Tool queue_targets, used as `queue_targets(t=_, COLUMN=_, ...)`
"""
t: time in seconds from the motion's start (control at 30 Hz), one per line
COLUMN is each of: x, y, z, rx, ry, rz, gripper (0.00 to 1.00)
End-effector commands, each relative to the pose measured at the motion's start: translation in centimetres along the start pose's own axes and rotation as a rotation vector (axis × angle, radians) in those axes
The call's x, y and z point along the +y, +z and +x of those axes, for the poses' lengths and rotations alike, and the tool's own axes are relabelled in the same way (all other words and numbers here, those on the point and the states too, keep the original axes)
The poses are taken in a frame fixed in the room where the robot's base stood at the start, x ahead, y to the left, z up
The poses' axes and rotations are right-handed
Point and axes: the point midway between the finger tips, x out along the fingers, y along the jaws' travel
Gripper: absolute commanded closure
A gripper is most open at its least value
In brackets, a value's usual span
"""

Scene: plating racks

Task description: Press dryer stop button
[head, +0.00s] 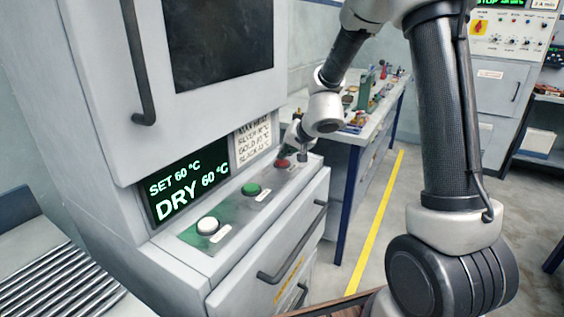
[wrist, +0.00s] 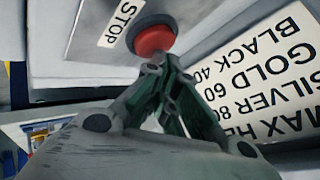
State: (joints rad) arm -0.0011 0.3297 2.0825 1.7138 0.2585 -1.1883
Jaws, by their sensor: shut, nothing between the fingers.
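The dryer (head: 95,95) stands at the left in the head view, with a sloped control panel below its door. The red stop button (head: 283,164) is at the panel's far end, beyond a green button (head: 251,189) and a white button (head: 208,225). In the wrist view the red button (wrist: 155,40) sits beside a label reading STOP (wrist: 121,24). My gripper (head: 303,156) is shut and empty, close to the red button. In the wrist view its fingertips (wrist: 155,66) overlap the button's lower edge; I cannot tell whether they touch it.
The dryer display (head: 187,186) reads SET 60 °C and DRY 60 °C. A temperature list (head: 255,140) is fixed beside it. A cluttered workbench (head: 372,115) stands behind my arm. A slatted metal surface (head: 55,285) is at lower left. Open floor with a yellow line (head: 375,225) lies right.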

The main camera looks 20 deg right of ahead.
Motion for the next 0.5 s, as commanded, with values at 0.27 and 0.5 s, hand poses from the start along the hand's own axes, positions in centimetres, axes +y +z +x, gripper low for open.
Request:
queue_targets(t=0.27, x=0.22, y=0.22, z=0.25, rx=-0.001, ry=0.001, rz=0.001, gripper=1.00)
queue_targets(t=0.5, x=0.38, y=0.39, z=0.46, rx=-0.002, ry=0.001, rz=0.000, gripper=1.00)
